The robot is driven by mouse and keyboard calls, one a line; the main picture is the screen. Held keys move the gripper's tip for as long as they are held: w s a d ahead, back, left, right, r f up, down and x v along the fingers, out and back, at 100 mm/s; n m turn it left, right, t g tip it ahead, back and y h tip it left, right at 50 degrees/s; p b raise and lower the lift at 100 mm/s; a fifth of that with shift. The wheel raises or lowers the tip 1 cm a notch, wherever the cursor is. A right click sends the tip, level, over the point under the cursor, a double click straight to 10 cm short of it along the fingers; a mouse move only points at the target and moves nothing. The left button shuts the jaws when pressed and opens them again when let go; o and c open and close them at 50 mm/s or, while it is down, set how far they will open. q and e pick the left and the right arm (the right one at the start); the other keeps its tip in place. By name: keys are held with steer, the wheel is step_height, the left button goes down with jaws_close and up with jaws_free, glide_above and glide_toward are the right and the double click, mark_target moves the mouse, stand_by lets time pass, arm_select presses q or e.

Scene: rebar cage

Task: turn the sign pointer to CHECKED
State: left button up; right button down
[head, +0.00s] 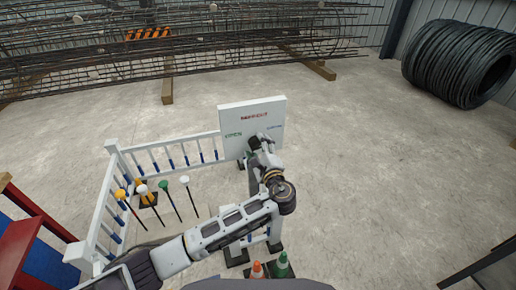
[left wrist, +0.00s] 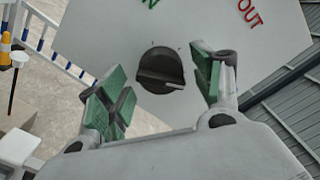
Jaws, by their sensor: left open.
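The white sign board (head: 226,112) stands upright behind my left gripper in the head view. It has red lettering at the top, green lettering at left and blue lettering at right; the small words are hard to read. In the left wrist view the board face (left wrist: 105,35) shows a green "N" and a red "OUT". The round black pointer knob (left wrist: 160,66) has a ridge slanting slightly down to the right; which end points is unclear. My left gripper (head: 254,143) is open, its green-padded fingers (left wrist: 161,80) on either side of the knob, with visible gaps. My right gripper is not in view.
White railings (head: 180,156) adjoin the sign at left, with several coloured-head stakes (head: 168,197) inside. Rebar cages (head: 210,40) lie behind; a black coil (head: 458,62) is at right. Floor right of the sign is clear.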

arm_select(q)
steer(key=v, duration=1.2)
stand_by(0.3)
stand_by(0.5)
